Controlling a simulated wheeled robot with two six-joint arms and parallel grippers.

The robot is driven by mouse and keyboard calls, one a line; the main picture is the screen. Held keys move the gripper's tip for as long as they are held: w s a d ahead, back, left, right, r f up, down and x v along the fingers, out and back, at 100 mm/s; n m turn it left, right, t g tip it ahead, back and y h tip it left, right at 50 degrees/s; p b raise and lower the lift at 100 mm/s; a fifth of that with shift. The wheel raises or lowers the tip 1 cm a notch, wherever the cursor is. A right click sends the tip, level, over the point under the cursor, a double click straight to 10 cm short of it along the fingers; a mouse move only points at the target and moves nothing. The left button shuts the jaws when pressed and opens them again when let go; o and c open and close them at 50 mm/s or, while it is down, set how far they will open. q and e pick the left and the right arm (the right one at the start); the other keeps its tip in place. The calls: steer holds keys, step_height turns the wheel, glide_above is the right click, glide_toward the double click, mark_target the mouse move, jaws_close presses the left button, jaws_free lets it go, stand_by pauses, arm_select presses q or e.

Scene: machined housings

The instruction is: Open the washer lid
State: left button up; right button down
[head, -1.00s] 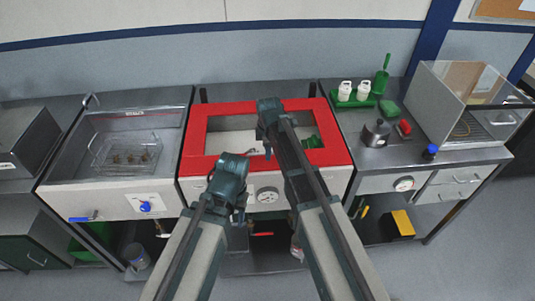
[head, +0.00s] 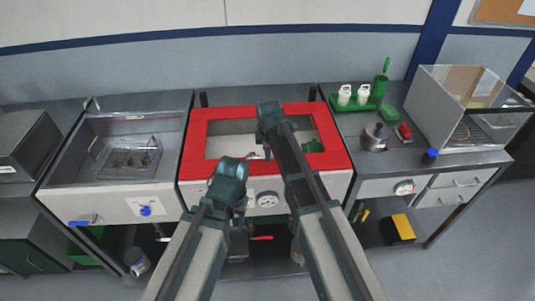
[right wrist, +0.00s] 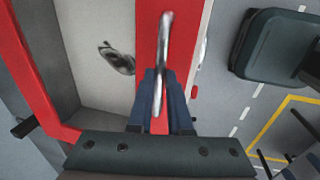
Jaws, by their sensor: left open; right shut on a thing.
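The washer lid (head: 337,165) is a red frame with a window, lying flat over the washer in the middle of the head view. Its red front strip and metal bar handle (right wrist: 165,45) show close up in the right wrist view. My right gripper (right wrist: 161,98) is shut on the handle, its two blue fingers on either side of the bar. In the head view my right arm hides this grip. My left gripper (head: 238,203) hangs in front of the washer, left of the right arm. It is open and apart from the lid; its fingers are mostly hidden.
A sink unit with a wire basket (head: 128,156) stands left of the washer. The counter on the right holds white bottles (head: 345,95), a metal pot (head: 375,138) and a clear-sided box (head: 465,100). A gauge (head: 267,199) sits on the washer front, below the lid.

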stand_by(0.8)
steer(key=w+r+p, duration=0.6)
steer(key=r+p, duration=0.5)
steer(key=w+r+g+p, duration=0.1)
steer(key=w+r+p, duration=0.4)
steer(key=r+p, duration=0.6)
steer(key=shift+w+r, duration=0.15)
steer(key=shift+w, duration=0.25)
